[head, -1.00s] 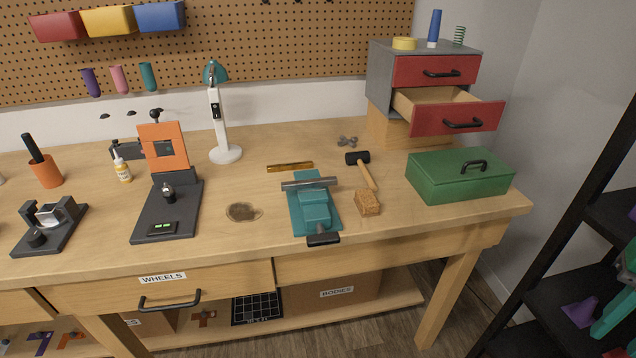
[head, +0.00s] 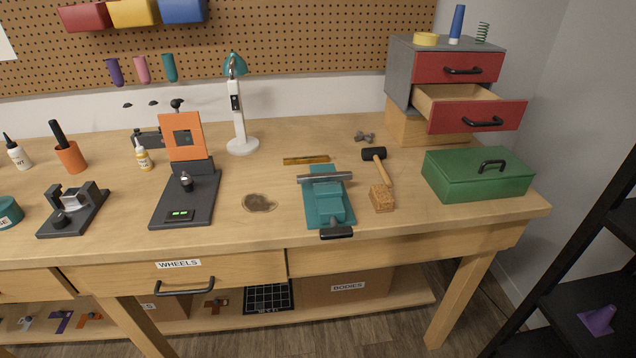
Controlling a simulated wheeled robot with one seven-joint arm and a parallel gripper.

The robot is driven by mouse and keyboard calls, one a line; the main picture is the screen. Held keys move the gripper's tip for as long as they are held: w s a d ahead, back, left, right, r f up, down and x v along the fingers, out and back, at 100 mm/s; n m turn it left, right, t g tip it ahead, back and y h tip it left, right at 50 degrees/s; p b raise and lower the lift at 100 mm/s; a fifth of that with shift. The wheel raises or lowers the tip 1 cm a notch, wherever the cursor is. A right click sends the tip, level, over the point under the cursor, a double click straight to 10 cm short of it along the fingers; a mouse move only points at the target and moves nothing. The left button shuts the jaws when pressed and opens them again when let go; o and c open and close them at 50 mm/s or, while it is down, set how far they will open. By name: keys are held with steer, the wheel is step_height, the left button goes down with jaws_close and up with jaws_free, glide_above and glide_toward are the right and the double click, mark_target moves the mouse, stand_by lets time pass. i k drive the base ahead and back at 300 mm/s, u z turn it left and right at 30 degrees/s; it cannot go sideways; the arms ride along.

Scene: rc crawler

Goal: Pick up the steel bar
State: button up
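A grey steel bar (head: 324,177) lies crosswise at the back end of the teal vise (head: 328,203) on the workbench. Its two ends stick out past the vise on the left and right. I cannot tell whether the vise jaws grip it or it only rests there. The vise's black handle (head: 336,232) points to the front edge of the bench. My gripper is not in view.
A brass-coloured strip (head: 306,160) lies just behind the bar. A black-headed mallet (head: 377,163) and a cork-like block (head: 382,198) lie to its right, then a green toolbox (head: 478,175). A dark stain (head: 260,202) marks the bench at left. A drawer (head: 472,107) stands open.

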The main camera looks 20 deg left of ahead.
mark_target(331, 176)
steer(key=k, duration=1.8)
steer(key=u, duration=1.25)
steer(key=i, duration=2.2)
